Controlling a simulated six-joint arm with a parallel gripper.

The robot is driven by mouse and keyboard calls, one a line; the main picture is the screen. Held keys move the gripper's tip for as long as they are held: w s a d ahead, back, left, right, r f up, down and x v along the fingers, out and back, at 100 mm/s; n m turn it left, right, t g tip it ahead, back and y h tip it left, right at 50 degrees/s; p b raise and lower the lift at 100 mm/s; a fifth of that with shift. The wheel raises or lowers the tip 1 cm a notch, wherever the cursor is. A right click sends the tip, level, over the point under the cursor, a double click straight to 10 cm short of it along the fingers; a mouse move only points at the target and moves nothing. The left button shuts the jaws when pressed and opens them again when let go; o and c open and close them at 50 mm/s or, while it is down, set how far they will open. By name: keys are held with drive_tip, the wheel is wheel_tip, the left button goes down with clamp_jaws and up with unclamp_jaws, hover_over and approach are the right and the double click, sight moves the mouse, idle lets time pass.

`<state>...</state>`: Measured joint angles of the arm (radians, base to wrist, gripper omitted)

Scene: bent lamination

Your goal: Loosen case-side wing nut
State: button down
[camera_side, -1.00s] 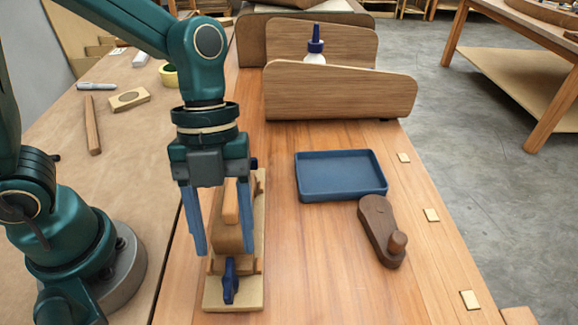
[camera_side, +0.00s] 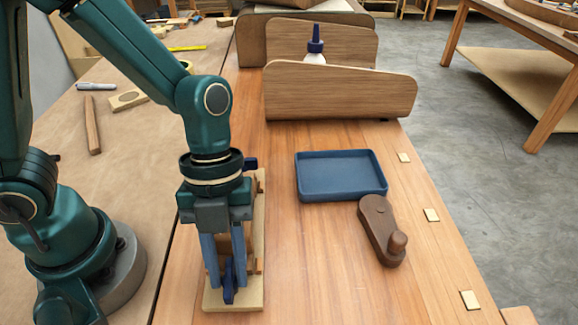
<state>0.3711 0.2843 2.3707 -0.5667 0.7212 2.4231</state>
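A blue wing nut (camera_side: 228,283) stands at the near end of a pale wooden base (camera_side: 213,303) that carries a wooden clamping form, mostly hidden behind my gripper. A second dark blue wing nut (camera_side: 251,163) shows at the far end, partly hidden by my wrist. My gripper (camera_side: 231,284) points down at the near end, with one blue finger to the left and one to the right of the near wing nut. The fingers are apart, with narrow gaps visible beside the nut; contact cannot be seen. The picture does not show which nut is on the case side.
A blue tray (camera_side: 340,185) lies empty right of the form, with a brown wooden tool (camera_side: 381,231) in front of it. Curved wooden panels (camera_side: 340,92) and a glue bottle (camera_side: 315,46) stand behind. The right front bench is mostly clear.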

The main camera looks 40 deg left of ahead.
sight(230, 273)
drive_tip(key=shift+s+n+t+h, duration=0.1)
drive_tip(key=shift+n+t+h, duration=0.3)
drive_tip(key=shift+n, duration=1.1)
drive_tip(key=c, duration=0.7)
unclamp_jaws()
drive_tip(key=v, duration=0.3)
drive_tip(key=shift+a+r, duration=0.1)
drive_tip(key=shift+r, duration=0.15)
drive_tip(key=shift+v, duration=0.85)
drive_tip(key=shift+o, duration=0.2)
